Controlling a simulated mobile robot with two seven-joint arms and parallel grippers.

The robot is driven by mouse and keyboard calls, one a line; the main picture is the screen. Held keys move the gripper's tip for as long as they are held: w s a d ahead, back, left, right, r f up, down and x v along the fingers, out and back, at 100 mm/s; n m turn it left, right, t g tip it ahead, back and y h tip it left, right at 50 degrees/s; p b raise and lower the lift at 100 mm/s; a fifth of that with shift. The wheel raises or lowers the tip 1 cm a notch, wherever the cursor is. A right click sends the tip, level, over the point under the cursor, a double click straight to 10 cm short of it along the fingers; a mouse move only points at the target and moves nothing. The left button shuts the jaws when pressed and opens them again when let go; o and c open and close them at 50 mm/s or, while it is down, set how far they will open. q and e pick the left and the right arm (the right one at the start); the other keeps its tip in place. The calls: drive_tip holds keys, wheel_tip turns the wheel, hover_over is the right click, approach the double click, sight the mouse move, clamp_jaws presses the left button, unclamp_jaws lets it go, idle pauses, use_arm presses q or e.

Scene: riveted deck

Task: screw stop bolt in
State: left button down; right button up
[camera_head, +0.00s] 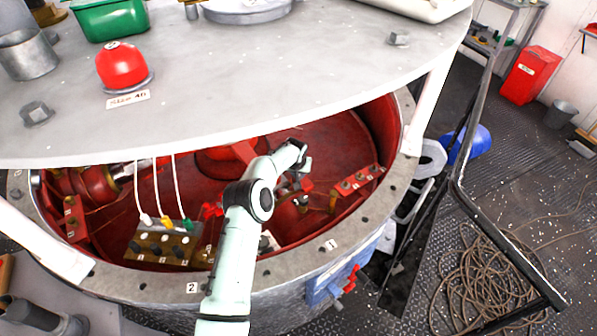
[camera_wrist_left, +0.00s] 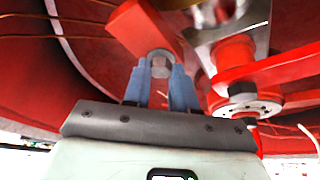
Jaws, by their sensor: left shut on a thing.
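A single pale arm of mine reaches over the rim into the red drum in the head view, and my left gripper (camera_head: 303,166) is low inside it, partly hidden by the wrist. In the left wrist view the two blue-grey fingers of the gripper (camera_wrist_left: 161,72) are closed around a grey hex bolt head, the stop bolt (camera_wrist_left: 160,61). The bolt head sits at the end of a red bar (camera_wrist_left: 138,28). I cannot tell how deep its thread is. The stop bolt cannot be made out in the head view. My right gripper is not in view.
In the left wrist view a red lever (camera_wrist_left: 275,72) and a round metal flange (camera_wrist_left: 246,106) lie close to the right of the fingers. The grey lid (camera_head: 270,70) overhangs the drum. A terminal block (camera_head: 160,247) with several wires stands left of the arm.

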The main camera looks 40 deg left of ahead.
use_arm(q)
drive_tip(key=m+p, duration=0.1)
drive_tip(key=m+h+p, duration=0.1)
drive_tip(key=m, duration=0.1)
drive_tip(key=shift+a+r+m+t, duration=0.2)
drive_tip(key=shift+m+t, duration=0.1)
drive_tip(key=shift+m+h, duration=0.4)
drive_tip(key=shift+m, duration=0.1)
drive_tip(key=shift+a+f+m+h, duration=0.15)
drive_tip(key=shift+m+h, duration=0.15)
drive_tip(key=shift+m, duration=0.5)
drive_tip(key=m+h, duration=0.1)
drive_tip(key=m, duration=0.1)
drive_tip(key=shift+m, duration=0.4)
drive_tip(key=shift+a+m+h, duration=0.1)
drive_tip(key=shift+m+h, duration=0.3)
drive_tip(key=shift+m, duration=0.5)
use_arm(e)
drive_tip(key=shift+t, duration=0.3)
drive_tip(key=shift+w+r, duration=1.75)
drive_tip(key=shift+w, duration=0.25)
use_arm(q)
drive_tip(key=shift+w+m, duration=0.1)
drive_tip(key=shift+m, duration=0.5)
drive_tip(key=c, duration=0.9)
unclamp_jaws()
drive_tip(key=shift+a, duration=0.1)
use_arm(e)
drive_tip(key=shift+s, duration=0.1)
